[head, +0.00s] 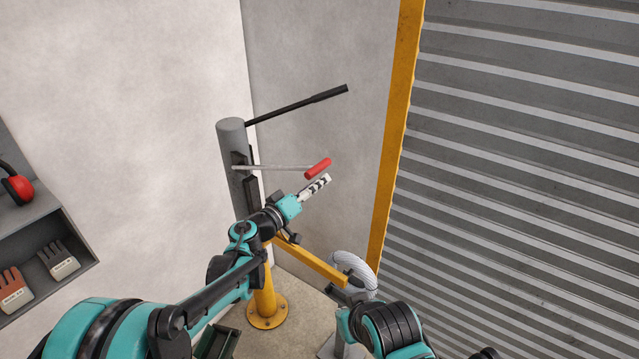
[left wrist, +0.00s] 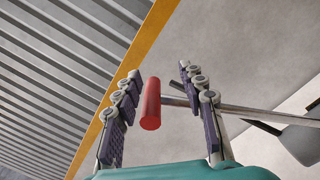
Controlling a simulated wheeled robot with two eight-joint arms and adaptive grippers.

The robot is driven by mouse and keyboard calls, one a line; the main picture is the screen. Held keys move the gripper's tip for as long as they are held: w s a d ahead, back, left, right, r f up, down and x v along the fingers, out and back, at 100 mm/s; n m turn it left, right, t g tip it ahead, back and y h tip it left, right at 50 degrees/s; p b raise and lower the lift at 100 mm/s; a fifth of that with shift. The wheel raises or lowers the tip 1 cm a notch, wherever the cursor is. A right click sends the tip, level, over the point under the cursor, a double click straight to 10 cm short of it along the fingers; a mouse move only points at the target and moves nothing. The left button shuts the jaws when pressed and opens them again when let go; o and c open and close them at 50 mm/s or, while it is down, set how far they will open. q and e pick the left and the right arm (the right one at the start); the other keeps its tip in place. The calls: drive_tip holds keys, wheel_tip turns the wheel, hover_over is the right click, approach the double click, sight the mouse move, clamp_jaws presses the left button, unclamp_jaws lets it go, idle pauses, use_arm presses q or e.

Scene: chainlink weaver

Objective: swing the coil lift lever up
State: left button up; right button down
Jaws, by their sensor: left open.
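A lever with a red grip (head: 317,168) sticks out to the right from a grey post (head: 231,132) on a thin metal rod (head: 270,168), which looks about level. My left gripper (head: 315,187) is open just below the red grip. In the left wrist view the red grip (left wrist: 151,103) shows between the two spread fingers of my left gripper (left wrist: 160,92), closer to the left finger, with its rod running off right. I see no finger closed on it. My right arm (head: 385,325) is low at the centre, its jaws unclear.
A longer black lever (head: 300,104) rises to the right from the post's top. A yellow arm (head: 315,262) with a pale wire coil (head: 354,270) is below. A ribbed shutter (head: 520,150) fills the right. A shelf (head: 40,230) with ear defenders (head: 18,188) is left.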

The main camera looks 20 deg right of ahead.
use_arm(q)
drive_tip(key=v, duration=1)
drive_tip(key=shift+s, duration=0.25)
drive_tip(key=shift+a, duration=0.15)
